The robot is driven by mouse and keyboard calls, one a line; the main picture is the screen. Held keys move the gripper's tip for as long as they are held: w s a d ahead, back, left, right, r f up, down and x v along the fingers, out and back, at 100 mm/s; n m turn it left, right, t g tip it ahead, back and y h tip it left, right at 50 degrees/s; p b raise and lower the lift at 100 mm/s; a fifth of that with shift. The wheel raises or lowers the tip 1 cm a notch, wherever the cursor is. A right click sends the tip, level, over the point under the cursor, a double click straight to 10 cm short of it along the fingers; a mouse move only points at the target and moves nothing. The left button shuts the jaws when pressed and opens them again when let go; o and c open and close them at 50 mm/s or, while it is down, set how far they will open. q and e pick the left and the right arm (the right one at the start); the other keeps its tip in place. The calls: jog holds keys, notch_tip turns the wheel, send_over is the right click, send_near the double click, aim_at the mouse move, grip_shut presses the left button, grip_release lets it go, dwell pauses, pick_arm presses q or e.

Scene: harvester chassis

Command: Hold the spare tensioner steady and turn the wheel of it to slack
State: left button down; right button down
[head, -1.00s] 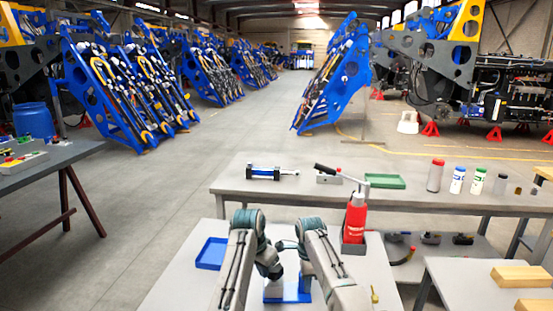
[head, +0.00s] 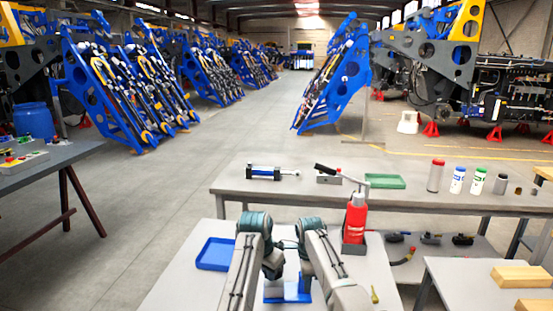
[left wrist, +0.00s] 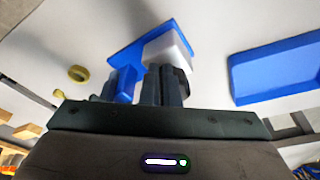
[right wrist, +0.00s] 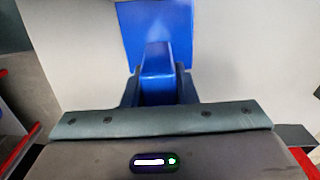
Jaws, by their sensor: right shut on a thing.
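The spare tensioner (head: 288,291) stands on the near grey table, partly hidden behind my arms. In the left wrist view it is a blue base (left wrist: 130,50) with a pale block (left wrist: 168,48) and a dark round part (left wrist: 183,80) beside my fingers. My right gripper (right wrist: 157,82) is shut on the tensioner's blue upright part (right wrist: 156,60). My left gripper (left wrist: 161,85) has its fingers close together at the pale block; whether they touch the dark part is unclear. The wheel cannot be made out clearly.
A blue tray (head: 215,254) lies left of the tensioner. A red bottle (head: 355,222) stands in a grey holder at right. A yellow ring (left wrist: 78,73) lies on the table in the left wrist view. A long bench (head: 400,196) with bottles and a green tray (head: 385,181) stands behind.

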pick_arm(q)
jog(key=shift+s+d, duration=0.1)
jog(key=shift+s, duration=0.05)
pick_arm(e)
jog(key=shift+a, duration=0.1)
pick_arm(q)
notch_tip(320, 180, up, 6)
jog(key=shift+s+a, duration=0.2)
dwell(0.5)
notch_tip(320, 180, down, 6)
jog(key=w+a, duration=0.1)
jog(key=shift+w+a, duration=0.15)
jog(key=shift+a, duration=0.2)
dwell(0.5)
